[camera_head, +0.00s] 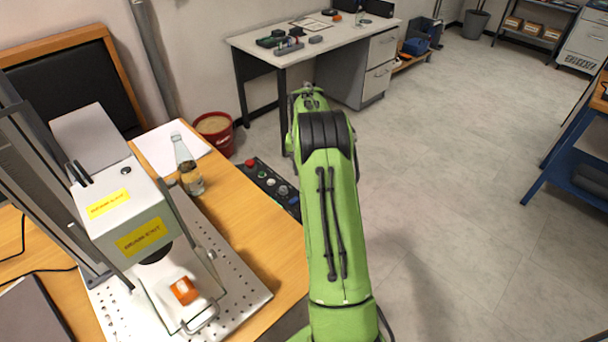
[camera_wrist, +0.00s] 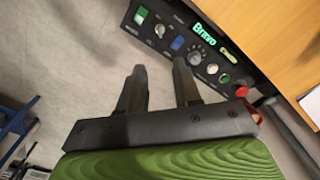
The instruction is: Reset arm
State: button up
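My gripper (camera_wrist: 160,66) shows in the wrist view with its two dark fingers apart and nothing between them. In the head view my green arm reaches forward, to the right of the wooden table; I cannot make out the gripper's fingers there. The control panel (camera_head: 266,186) sits at the table's right edge, left of my arm. The laser marker (camera_head: 128,220) stands on the table, with an orange part (camera_head: 184,290) on its plate below the head.
A glass bottle (camera_head: 187,165) and white paper (camera_head: 160,146) are on the wooden table (camera_head: 262,245). A red bucket (camera_head: 215,131) stands behind it. A white desk (camera_head: 330,40) is at the back, a blue cart (camera_head: 570,160) at the right. The floor (camera_head: 455,220) right of my arm is clear.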

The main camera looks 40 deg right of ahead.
dwell(0.5)
jog(key=s+a+r+n+t+p, duration=0.2)
jog(key=s+a+r, duration=0.2)
jog(key=a+r, duration=0.7)
jog(key=s+a+r+n+t+p, duration=0.15)
jog(key=s+a+r, duration=0.35)
jog(key=a+r, duration=0.55)
jog(key=s+a+r+n+t+p, duration=0.1)
jog(key=s+a, duration=0.3)
jog(key=s, duration=0.4)
jog(key=s+a+r+n+t+p, duration=0.1)
jog(key=s+a+n, duration=0.3)
jog(key=s, duration=0.5)
jog(key=shift+a+r+p, duration=0.15)
jog(key=shift+r+p, duration=0.5)
jog(key=shift+p, duration=0.05)
jog(key=shift+o, duration=0.2)
